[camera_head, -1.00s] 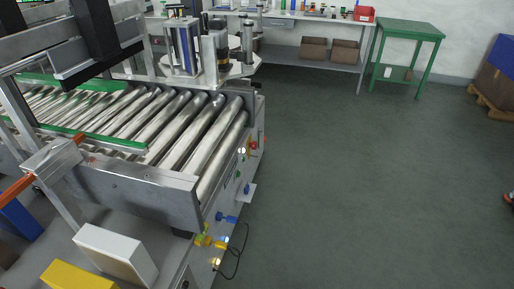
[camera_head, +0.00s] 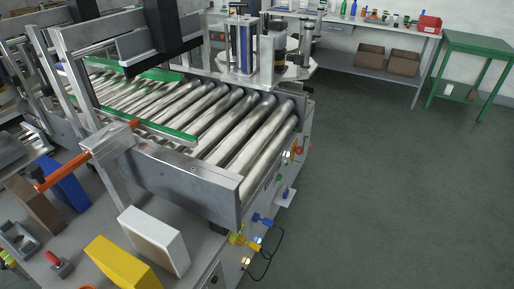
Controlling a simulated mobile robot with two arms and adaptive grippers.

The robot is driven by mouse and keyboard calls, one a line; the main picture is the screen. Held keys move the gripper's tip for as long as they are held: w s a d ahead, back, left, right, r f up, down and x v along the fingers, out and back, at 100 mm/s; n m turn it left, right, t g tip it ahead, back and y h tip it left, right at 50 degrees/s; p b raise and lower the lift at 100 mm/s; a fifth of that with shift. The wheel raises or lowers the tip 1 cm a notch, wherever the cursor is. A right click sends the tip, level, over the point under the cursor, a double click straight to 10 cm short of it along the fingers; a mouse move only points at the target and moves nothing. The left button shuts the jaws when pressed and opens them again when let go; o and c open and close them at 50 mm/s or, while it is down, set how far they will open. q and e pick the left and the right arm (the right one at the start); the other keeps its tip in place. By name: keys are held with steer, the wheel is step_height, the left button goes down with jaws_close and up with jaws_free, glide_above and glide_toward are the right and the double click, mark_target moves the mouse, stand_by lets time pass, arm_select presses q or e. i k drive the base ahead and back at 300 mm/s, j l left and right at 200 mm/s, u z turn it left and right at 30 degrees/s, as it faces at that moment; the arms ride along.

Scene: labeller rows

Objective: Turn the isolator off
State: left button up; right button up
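No switch is clearly readable as the isolator. A small red knob (camera_head: 298,149) shows on the end panel of the roller conveyor (camera_head: 190,185), at the right of the machine. Below it on the same side are a small green part (camera_head: 279,178) and a blue part (camera_head: 287,192). Lower down, a blue connector (camera_head: 262,219) and a yellow connector (camera_head: 237,239) join a dark looping cable. These parts are too small to tell any switch position. Neither of my grippers is in view.
A grey bench with a white block (camera_head: 155,240), a yellow block (camera_head: 122,262) and a red-handled part (camera_head: 56,262) fills the lower left. An orange bar (camera_head: 88,155) sticks out above it. Open floor (camera_head: 400,200) lies to the right. A green table (camera_head: 478,45) stands at the back.

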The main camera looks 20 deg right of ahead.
mark_target(298, 150)
steer(key=i+l+u, duration=0.15)
steer(key=l+u, duration=0.65)
steer(key=l, duration=0.25)
steer(key=l+u, duration=0.35)
steer(key=l, duration=0.2)
